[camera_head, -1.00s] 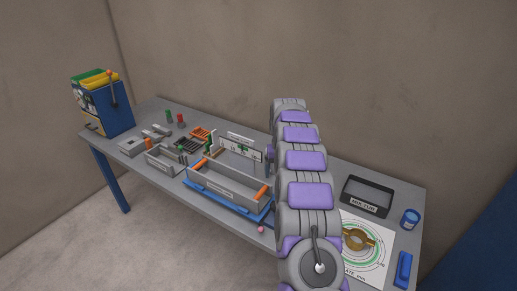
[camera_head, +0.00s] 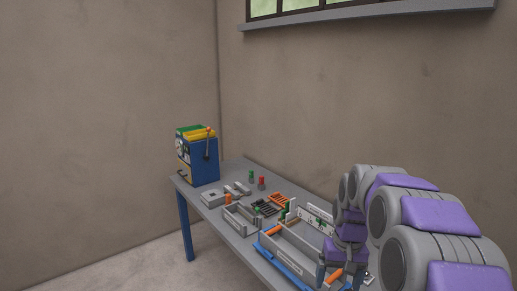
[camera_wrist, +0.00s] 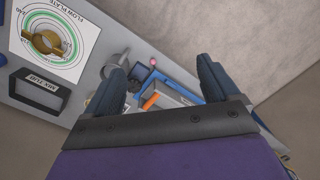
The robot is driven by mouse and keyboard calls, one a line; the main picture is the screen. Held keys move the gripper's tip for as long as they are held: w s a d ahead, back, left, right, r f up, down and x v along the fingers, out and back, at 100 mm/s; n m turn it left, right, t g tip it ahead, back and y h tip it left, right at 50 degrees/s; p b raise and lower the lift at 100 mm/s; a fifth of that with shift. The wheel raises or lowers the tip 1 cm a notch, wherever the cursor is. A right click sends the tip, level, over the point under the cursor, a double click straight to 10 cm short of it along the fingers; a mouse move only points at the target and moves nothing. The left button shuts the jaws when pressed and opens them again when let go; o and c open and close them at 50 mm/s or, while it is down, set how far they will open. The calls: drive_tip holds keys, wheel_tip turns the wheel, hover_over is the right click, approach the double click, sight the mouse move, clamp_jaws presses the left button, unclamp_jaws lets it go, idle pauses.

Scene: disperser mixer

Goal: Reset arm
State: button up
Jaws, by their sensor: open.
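My arm shows in purple and grey at the lower right of the head view, bent and reaching down toward the table. My gripper (camera_wrist: 165,76) is open in the wrist view, its two dark fingers wide apart with nothing held between them. Beyond the fingers lie part of the grey tray with an orange edge (camera_wrist: 152,100) and a small pink ball (camera_wrist: 153,62). A grey rounded object (camera_wrist: 117,66) shows beside the left finger; I cannot tell what it is.
The table (camera_head: 222,212) holds a blue mixer box (camera_head: 198,161) at its far left end, small grey trays, and a long tray (camera_head: 290,250) near my arm. The wrist view shows the flow plate sheet (camera_wrist: 55,38) and the mix tub holder (camera_wrist: 38,92). Walls stand behind.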

drive_tip(key=s+a+f+b, duration=0.1)
drive_tip(key=s+a+f, duration=0.1)
drive_tip(key=s, duration=1.4)
drive_tip(key=s+a+f+n+g+b, duration=0.1)
drive_tip(key=s+a+f, duration=0.1)
drive_tip(key=s, duration=1.4)
drive_tip(key=shift+s+a+f+h+b, duration=0.2)
drive_tip(key=shift+s+a+h+b, duration=0.15)
drive_tip(key=shift+a, duration=0.55)
